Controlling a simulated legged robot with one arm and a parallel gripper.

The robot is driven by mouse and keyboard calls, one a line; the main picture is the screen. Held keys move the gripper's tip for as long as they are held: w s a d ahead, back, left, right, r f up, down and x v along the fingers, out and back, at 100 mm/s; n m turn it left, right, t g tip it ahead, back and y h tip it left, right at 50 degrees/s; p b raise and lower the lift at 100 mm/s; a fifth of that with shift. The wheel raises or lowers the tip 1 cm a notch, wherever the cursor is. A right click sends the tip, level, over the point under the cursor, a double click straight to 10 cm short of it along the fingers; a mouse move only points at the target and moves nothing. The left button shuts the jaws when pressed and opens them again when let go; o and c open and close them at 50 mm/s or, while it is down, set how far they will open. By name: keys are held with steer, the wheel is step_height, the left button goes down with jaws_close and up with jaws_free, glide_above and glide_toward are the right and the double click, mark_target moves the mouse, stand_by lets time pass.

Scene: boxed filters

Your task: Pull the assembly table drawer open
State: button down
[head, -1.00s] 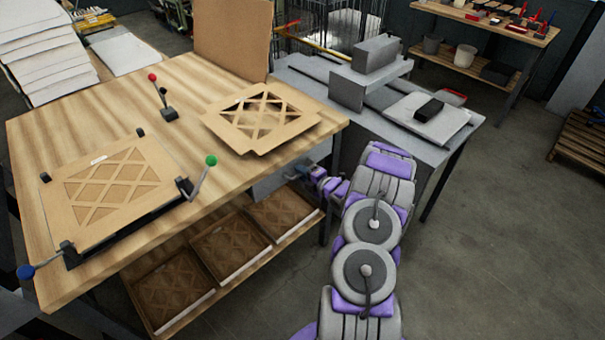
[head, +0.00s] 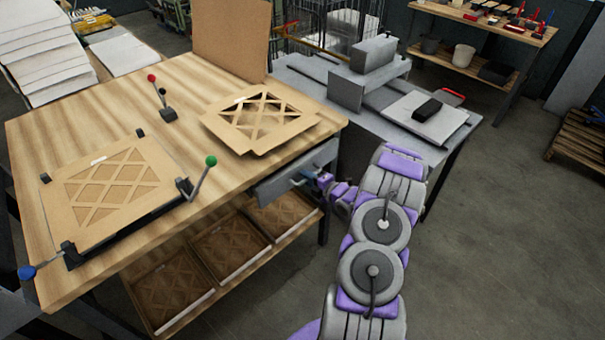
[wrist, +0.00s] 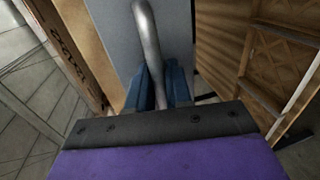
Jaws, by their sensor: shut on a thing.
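The assembly table (head: 105,115) has a wooden top. Its grey drawer (head: 270,190) is under the right part of the near edge, with its front standing out a little. My gripper (head: 307,177) is at the drawer front, small in the head view. In the wrist view my gripper's blue fingers (wrist: 163,88) are shut on the silver bar handle (wrist: 150,45), one on each side. The grey drawer front (wrist: 112,30) is behind the handle there. The drawer's inside is hidden under the tabletop.
Cardboard-framed filters (head: 112,185) lie on the tabletop, one in a clamp fixture with coloured knobs. A lower shelf holds several boxed filters (head: 222,247) below the drawer. A grey bench (head: 400,140) stands to the right. The floor (head: 500,240) at right is clear.

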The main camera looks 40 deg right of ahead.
steer(key=f+v, duration=0.1)
steer(key=v, duration=0.8)
steer(key=f+b+v, duration=0.1)
steer(key=f+v, duration=0.1)
steer(key=v, duration=0.7)
steer(key=shift+s+f, duration=0.4)
steer(key=shift+s, duration=0.1)
steer(key=shift+a, duration=0.1)
steer(key=c, duration=1.2)
jaws_free()
steer(key=shift+w, duration=0.1)
steer(key=p+v, duration=0.2)
steer(key=v, duration=1.5)
steer(key=shift+s, duration=0.25)
steer(key=shift+w, duration=0.1)
